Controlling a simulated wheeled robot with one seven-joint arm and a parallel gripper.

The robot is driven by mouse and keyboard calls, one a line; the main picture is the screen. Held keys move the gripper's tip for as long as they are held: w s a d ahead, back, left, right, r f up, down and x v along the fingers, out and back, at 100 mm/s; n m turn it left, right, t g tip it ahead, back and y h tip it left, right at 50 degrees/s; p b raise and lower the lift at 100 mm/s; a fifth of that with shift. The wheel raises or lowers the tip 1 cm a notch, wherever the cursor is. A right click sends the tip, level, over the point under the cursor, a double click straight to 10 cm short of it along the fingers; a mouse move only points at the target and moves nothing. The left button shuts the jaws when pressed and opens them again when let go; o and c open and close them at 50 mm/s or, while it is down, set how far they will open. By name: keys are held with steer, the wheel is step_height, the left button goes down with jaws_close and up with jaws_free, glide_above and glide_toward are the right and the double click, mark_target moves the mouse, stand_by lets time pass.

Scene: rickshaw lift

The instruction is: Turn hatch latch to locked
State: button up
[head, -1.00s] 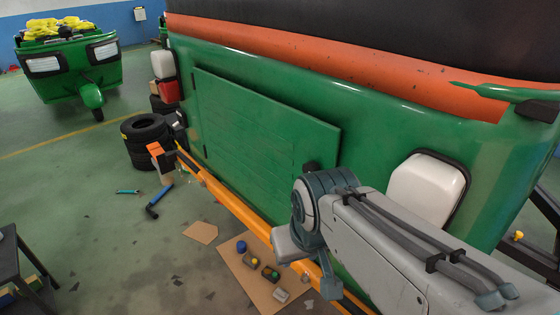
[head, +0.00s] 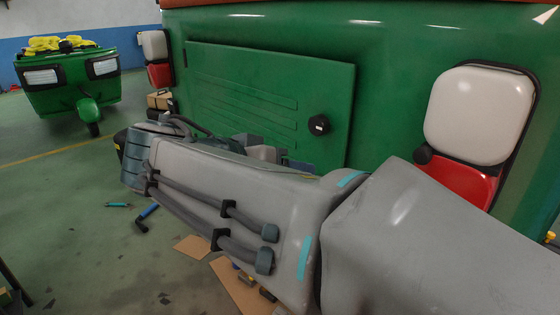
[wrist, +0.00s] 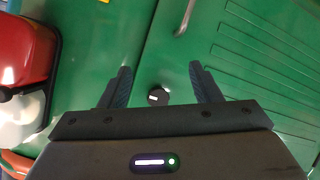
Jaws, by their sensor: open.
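The green hatch (head: 270,70) is a flat panel with raised slats on the side of the green vehicle body; it looks closed. A round black latch knob (head: 319,124) with a small pale mark sits near its right edge. In the wrist view the black knob (wrist: 158,97) lies between my gripper's (wrist: 162,78) two dark fingers, nearer their bases in the picture. The fingers are wide apart, with green panel visible on both sides of the knob; no contact shows. A small pale fitting (wrist: 186,17) shows farther up the panel.
A white lamp (head: 480,115) above a red lamp (head: 465,188) projects from the body to the right of the hatch. Brown cardboard (head: 236,285) with small parts and a blue tool (head: 148,212) lie on the floor. Another green rickshaw (head: 70,80) stands back left.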

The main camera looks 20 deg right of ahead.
mark_target(315, 127)
steer(key=w+a+r+m+t+h+b, duration=0.2)
steer(key=a+r+m+h+b, duration=0.3)
steer(key=m, duration=0.3)
steer(key=shift+n, duration=0.3)
steer(key=x, duration=0.4)
steer(key=f+x, duration=0.1)
steer(key=x, duration=0.4)
steer(key=s+x, duration=0.1)
steer(key=x, duration=0.4)
steer(key=shift+d+f, duration=0.15)
steer(key=c, duration=1)
